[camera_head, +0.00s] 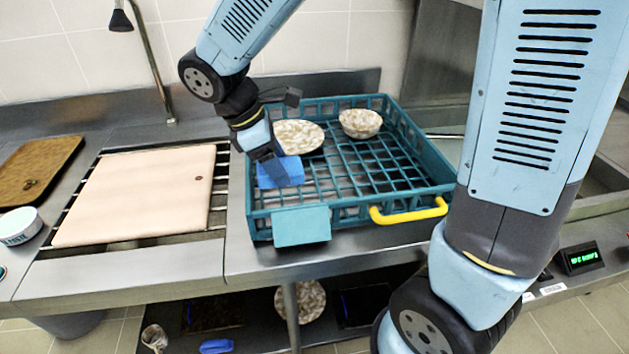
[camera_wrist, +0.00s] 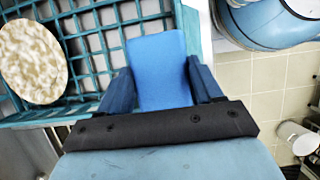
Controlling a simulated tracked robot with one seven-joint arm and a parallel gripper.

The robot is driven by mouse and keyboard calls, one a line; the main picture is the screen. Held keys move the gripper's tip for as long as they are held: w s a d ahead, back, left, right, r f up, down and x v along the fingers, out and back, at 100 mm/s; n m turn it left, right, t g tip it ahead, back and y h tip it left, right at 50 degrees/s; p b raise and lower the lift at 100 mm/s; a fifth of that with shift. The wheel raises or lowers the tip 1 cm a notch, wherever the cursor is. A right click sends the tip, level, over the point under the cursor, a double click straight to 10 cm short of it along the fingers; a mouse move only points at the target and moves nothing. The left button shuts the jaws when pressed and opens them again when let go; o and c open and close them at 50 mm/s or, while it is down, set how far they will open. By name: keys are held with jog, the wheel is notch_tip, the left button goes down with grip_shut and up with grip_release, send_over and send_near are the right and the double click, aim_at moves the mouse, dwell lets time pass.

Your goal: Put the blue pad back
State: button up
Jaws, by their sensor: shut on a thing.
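The blue pad (camera_head: 283,173) is between the fingers of my gripper (camera_head: 265,152), above the left side of the teal crate (camera_head: 334,215). In the wrist view the pad (camera_wrist: 160,68) is a flat, bright blue block, and the dark blue fingers of my gripper (camera_wrist: 161,90) close on its two sides. Its far end lies over the crate's wall and grid in that view. I cannot tell whether the pad touches the crate.
A speckled plate (camera_head: 298,136) and a speckled bowl (camera_head: 360,123) sit in the crate. A yellow handle (camera_head: 408,212) is on its front. A pale board (camera_head: 140,194) lies on a rack to the left, beside a brown tray (camera_head: 38,168) and a white bowl (camera_head: 20,226).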

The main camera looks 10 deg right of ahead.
jog(key=w+d+f, duration=0.2)
jog(key=w+f, duration=0.1)
jog(key=w+d+f, duration=0.2)
jog(key=w, duration=0.1)
jog(key=w+d+f, duration=0.3)
jog(key=w, duration=0.1)
jog(key=shift+d+f, duration=0.1)
jog(key=shift+f, duration=0.2)
jog(key=shift+w+d+f, duration=0.15)
jog(key=shift+w+f, duration=0.1)
jog(key=shift+f, duration=0.05)
jog(key=shift+w+d+f, duration=0.15)
jog(key=shift+f, duration=1.6)
jog(key=o, duration=0.9)
jog(key=shift+o, duration=0.2)
